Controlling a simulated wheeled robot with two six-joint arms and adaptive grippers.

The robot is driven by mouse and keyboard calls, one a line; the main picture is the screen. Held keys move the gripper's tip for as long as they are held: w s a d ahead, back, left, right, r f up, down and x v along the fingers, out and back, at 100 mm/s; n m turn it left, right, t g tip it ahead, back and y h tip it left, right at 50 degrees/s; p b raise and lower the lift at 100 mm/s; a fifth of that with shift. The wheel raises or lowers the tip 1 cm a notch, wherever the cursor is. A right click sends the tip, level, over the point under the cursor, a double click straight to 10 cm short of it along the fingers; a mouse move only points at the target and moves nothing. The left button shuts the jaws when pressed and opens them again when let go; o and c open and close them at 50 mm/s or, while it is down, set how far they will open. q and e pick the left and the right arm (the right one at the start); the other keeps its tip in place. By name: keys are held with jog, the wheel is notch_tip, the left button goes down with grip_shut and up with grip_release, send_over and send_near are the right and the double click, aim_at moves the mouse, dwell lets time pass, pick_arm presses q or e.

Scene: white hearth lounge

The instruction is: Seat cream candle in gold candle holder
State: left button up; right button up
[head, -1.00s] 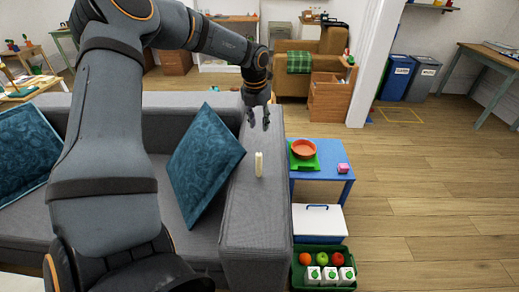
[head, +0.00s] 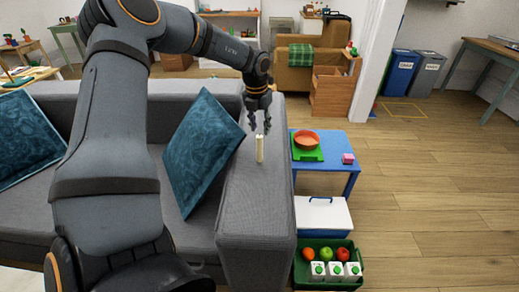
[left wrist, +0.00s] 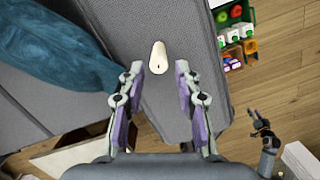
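The cream candle (head: 260,150) stands upright on the grey sofa's armrest (head: 258,205). My left gripper (head: 260,128) is open, with its fingertips just above the candle's top. In the left wrist view the candle (left wrist: 157,58) shows in the gap between the open fingers (left wrist: 160,70) and slightly beyond their tips. No contact between finger and candle is clear. My right gripper (left wrist: 262,128) shows small at the right of the left wrist view; its finger opening is too small to judge. I see no gold candle holder in either view.
A teal cushion (head: 203,148) leans against the armrest's left side. Right of the armrest are a blue table (head: 325,172) with an orange bowl (head: 306,140), a white-lidded box (head: 322,214), and a green crate (head: 329,283) of fruit and cartons. The floor farther right is clear.

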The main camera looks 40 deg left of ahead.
aim_at(260, 136)
pick_arm(q)
jog(key=f, duration=0.4)
jog(key=shift+w+a, duration=0.1)
jog(key=shift+w, duration=0.2)
jog(key=shift+s+f, duration=0.1)
jog(key=shift+f, duration=0.05)
notch_tip(260, 136, down, 5)
jog(key=shift+a+r+b, duration=0.1)
jog(key=shift+b, duration=0.25)
pick_arm(e)
jog(key=shift+w+a+r, duration=0.15)
jog(key=shift+w+r, duration=0.2)
jog(key=shift+r, duration=0.2)
jog(key=shift+w+a+r, duration=0.15)
jog(key=shift+w+r, duration=0.2)
jog(key=shift+r, duration=0.2)
pick_arm(q)
jog(key=shift+c, duration=0.4)
pick_arm(e)
jog(key=shift+s, duration=0.1)
pick_arm(q)
grip_shut()
pick_arm(e)
jog(key=shift+f, duration=0.1)
